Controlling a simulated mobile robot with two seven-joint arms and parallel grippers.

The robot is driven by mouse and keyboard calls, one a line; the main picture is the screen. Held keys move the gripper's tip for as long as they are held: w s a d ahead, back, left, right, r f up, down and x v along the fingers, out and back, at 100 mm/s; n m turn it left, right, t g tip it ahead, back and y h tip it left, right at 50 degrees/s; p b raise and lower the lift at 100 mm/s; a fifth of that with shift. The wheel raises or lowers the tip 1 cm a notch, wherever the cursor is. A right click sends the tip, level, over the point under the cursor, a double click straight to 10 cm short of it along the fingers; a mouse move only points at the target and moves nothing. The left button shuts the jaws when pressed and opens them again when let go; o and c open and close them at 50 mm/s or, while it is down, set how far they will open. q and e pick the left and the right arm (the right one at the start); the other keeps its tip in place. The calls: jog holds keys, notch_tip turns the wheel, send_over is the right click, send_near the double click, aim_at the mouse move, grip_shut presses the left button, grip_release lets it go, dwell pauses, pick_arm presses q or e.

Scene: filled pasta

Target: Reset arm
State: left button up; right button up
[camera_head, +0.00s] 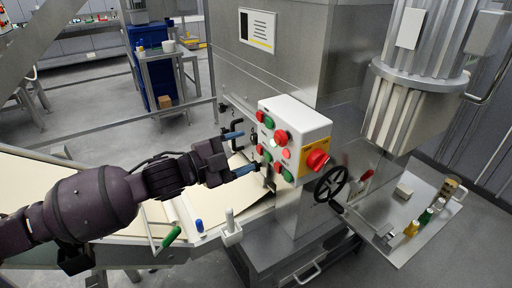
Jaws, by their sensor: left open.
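My left arm reaches in from the left, and my left gripper (240,153) is open with its two blue-tipped fingers apart. Nothing shows between the fingers. The fingertips are just left of a white control box (296,112) with red and green buttons and a large red knob (316,161) on its yellow side. I cannot tell whether the fingers touch the box. My right gripper is not in view.
A steel machine (275,75) carries the control box. A black handwheel (331,184) and a metal side table (425,205) with small coloured items stand at the right. A conveyor with a pale dough sheet (160,215) runs below my arm.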

pick_arm(q)
jog(key=shift+s+a, duration=0.3)
jog(key=shift+a, duration=0.15)
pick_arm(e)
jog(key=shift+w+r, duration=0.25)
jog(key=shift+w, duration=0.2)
pick_arm(q)
jog(key=s+a+f+n+t+y, duration=0.2)
jog(key=s+a+f+n+y, duration=0.1)
jog(key=a+f+n+y, duration=0.55)
jog(key=s+a+f+n+t+y, duration=0.3)
jog(key=a+f+n, duration=0.2)
jog(key=f+n, duration=0.45)
jog(key=s+a+f+n+g+y, duration=0.1)
jog(key=s+a+f+g, duration=0.1)
jog(key=s+f, duration=0.5)
jog(key=s+a+f+n+g+y, duration=0.1)
jog(key=s+a+f+n+y, duration=0.1)
jog(key=s+f, duration=0.6)
jog(key=shift+s+a+g, duration=0.4)
jog(key=shift+s+a, duration=0.25)
jog(key=shift+s, duration=0.1)
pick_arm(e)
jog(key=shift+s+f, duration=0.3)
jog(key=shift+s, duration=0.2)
